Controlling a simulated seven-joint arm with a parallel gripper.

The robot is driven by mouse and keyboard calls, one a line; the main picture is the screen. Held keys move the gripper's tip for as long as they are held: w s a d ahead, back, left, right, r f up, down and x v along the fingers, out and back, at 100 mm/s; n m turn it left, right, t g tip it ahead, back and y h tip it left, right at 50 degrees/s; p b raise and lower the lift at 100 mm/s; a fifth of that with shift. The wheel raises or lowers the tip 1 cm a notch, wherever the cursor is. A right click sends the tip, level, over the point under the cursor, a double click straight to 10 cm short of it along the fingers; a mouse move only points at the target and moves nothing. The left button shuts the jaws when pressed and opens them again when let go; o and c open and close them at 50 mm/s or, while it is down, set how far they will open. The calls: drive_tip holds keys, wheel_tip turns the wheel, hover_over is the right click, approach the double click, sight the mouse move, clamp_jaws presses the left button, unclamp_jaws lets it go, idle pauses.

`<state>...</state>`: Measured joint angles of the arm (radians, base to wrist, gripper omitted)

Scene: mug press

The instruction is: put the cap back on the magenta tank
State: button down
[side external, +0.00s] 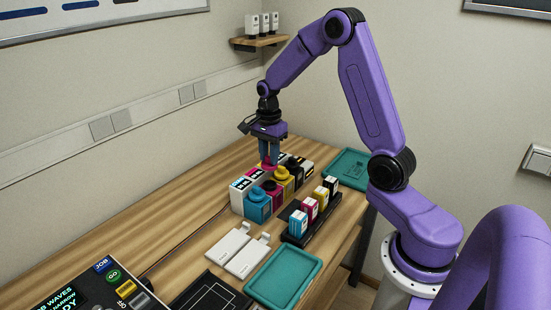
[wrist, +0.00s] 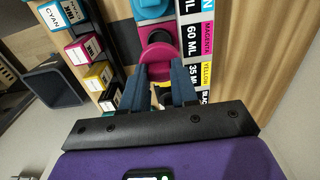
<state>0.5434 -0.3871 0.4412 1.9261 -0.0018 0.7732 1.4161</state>
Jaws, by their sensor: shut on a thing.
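The magenta tank (side external: 274,194) stands in the row of tanks, between the cyan and the yellow tank. Its dark open top shows in the side view, and the tank (wrist: 153,33) is partly hidden behind the cap in the wrist view. My gripper (side external: 268,160) points down over the row and is shut on the magenta cap (side external: 268,167). In the wrist view the cap (wrist: 158,55) sits between the blue fingers (wrist: 167,72). The cap appears above and slightly behind the tank's opening, apart from it.
The cyan tank (side external: 257,206) and yellow tank (side external: 283,175) wear their caps close on either side. Ink bottles stand in a black rack (side external: 297,240) in front.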

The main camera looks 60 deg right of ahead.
drive_tip(key=shift+f, duration=3)
drive_tip(key=shift+f, duration=0.15)
drive_tip(key=shift+c, duration=1.5)
unclamp_jaws()
drive_tip(key=shift+r, duration=3.5)
